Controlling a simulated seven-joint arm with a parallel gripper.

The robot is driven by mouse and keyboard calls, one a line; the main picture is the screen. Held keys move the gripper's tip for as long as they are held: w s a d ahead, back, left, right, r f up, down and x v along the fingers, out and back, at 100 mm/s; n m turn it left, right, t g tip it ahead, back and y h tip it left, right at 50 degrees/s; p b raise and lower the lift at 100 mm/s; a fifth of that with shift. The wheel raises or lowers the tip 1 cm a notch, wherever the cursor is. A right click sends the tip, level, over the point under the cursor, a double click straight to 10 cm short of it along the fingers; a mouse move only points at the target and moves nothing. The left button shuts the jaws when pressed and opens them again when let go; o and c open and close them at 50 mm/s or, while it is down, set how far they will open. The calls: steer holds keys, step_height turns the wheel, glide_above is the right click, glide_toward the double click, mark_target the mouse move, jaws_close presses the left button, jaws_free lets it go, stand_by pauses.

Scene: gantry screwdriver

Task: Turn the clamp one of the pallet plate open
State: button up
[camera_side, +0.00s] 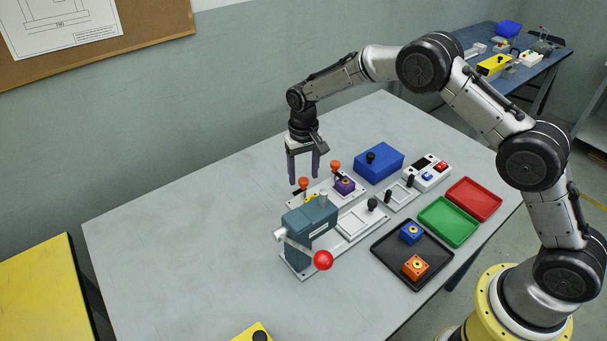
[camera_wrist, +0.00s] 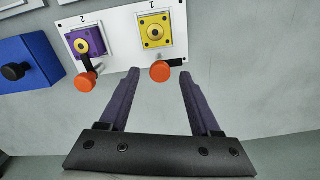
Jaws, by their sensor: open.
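The white pallet plate (camera_wrist: 122,42) has places marked 1 and 2. A yellow block (camera_wrist: 155,31) sits at place 1 and a purple block (camera_wrist: 86,42) at place 2. Clamp one's orange knob (camera_wrist: 160,71) is at the plate edge by place 1, with a short black arm pointing right along the edge. Clamp two's orange knob (camera_wrist: 85,81) has its black arm reaching towards the purple block. My gripper (camera_wrist: 159,72) is open, its fingertips on either side of clamp one's knob in the wrist view. In the side view my gripper (camera_side: 303,180) points down at that knob; contact is unclear.
A teal press (camera_side: 311,222) with a red ball handle (camera_side: 323,260) stands close in front of the plate. A blue box (camera_side: 379,162) is behind it. A black tray (camera_side: 388,263) with two blocks, a green tray and a red tray lie to the right. The table's left is clear.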

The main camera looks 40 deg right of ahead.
mark_target(304, 180)
step_height(304, 180, up, 13)
stand_by(0.3)
